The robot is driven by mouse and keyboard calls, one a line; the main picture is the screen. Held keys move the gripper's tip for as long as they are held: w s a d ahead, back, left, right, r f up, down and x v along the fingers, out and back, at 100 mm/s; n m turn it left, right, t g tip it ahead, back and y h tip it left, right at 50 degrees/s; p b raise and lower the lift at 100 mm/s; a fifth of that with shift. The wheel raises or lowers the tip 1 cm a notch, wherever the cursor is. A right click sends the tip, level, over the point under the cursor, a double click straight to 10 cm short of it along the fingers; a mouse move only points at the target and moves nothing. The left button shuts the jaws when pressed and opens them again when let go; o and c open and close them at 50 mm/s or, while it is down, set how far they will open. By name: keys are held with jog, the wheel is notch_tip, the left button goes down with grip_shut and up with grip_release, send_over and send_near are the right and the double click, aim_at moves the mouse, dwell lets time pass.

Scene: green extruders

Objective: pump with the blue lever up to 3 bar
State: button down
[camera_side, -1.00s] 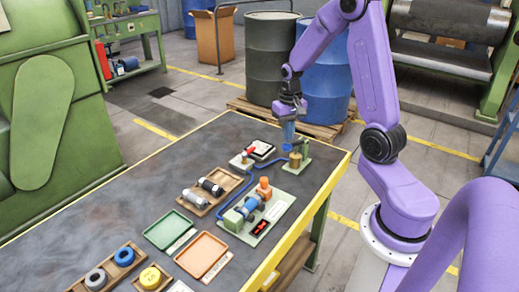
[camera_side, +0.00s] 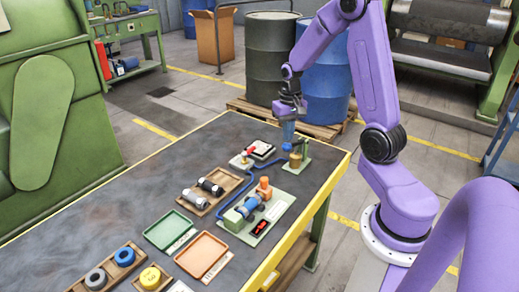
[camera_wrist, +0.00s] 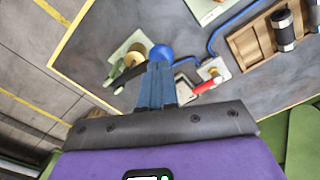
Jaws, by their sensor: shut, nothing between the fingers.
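The pump (camera_side: 296,160) has a brass-coloured cylinder on a green plate at the table's far right corner. Its lever ends in a blue ball knob (camera_side: 286,146), which also shows in the wrist view (camera_wrist: 160,52). My gripper (camera_side: 288,139) is shut and points down with its blue fingers just above the knob. In the wrist view my fingertips (camera_wrist: 159,66) appear right at the knob; I cannot tell whether they touch it. The gauge (camera_side: 262,149), a pale box with a dark face, stands left of the pump; its reading is too small to see.
A valve with a red handle (camera_side: 250,150) stands beside the gauge. A blue hose (camera_side: 222,209) runs from the pump area to a plate with fittings (camera_side: 258,212). A wooden tray of cylinders (camera_side: 210,190) and green and orange trays lie nearer. Barrels stand behind the table.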

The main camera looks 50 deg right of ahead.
aim_at(288, 144)
jog(key=shift+f, duration=3.65)
jog(key=shift+r, duration=2.75)
jog(key=shift+r, duration=2.5)
